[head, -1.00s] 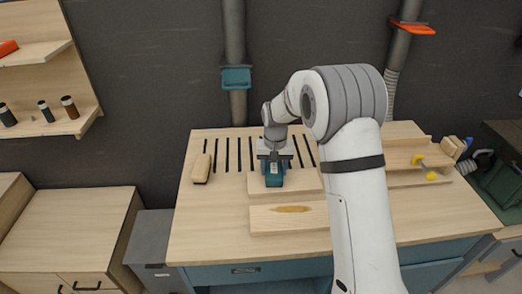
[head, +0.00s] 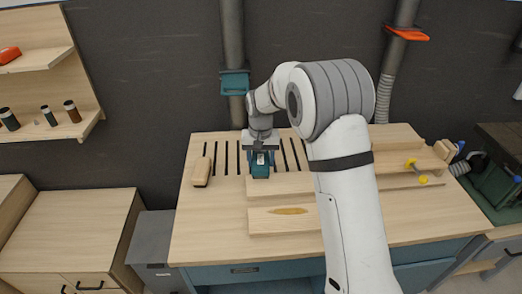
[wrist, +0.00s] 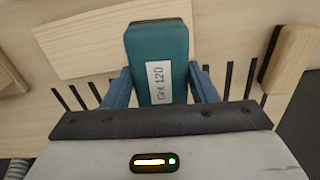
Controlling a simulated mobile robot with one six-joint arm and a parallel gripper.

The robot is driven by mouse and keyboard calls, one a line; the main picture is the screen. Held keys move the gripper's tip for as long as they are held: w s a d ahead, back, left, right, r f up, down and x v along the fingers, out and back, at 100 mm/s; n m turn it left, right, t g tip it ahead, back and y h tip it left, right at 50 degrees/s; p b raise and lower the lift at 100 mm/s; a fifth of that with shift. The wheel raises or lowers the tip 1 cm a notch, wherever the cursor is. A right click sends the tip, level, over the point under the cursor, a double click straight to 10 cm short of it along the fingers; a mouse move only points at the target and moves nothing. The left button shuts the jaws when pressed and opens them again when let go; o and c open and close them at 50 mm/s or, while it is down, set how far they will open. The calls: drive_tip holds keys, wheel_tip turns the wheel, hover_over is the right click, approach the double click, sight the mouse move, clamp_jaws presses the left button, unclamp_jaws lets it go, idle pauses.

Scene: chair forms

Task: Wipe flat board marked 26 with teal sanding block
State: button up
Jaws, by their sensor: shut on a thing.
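The teal sanding block (head: 260,165) is held in my gripper (head: 260,152), over the left end of the rear flat board (head: 290,187). In the wrist view the block (wrist: 174,42) sits between my two blue fingers and bears a white label reading "Grit 120". I cannot tell whether it touches the board. A second flat board (head: 265,226) lies in front, with a yellow-brown oval mark on top. No number 26 is legible on either board, so I cannot tell which one bears it.
A tan block with a dark underside (head: 202,172) lies left of my gripper on the workbench (head: 205,228). Dark slots run behind the boards. A stepped wooden rack (head: 405,160) with yellow-ended items is at right. The bench's front left is clear.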

drive_tip(key=shift+r+p, duration=0.5)
drive_tip(key=shift+r, duration=0.65)
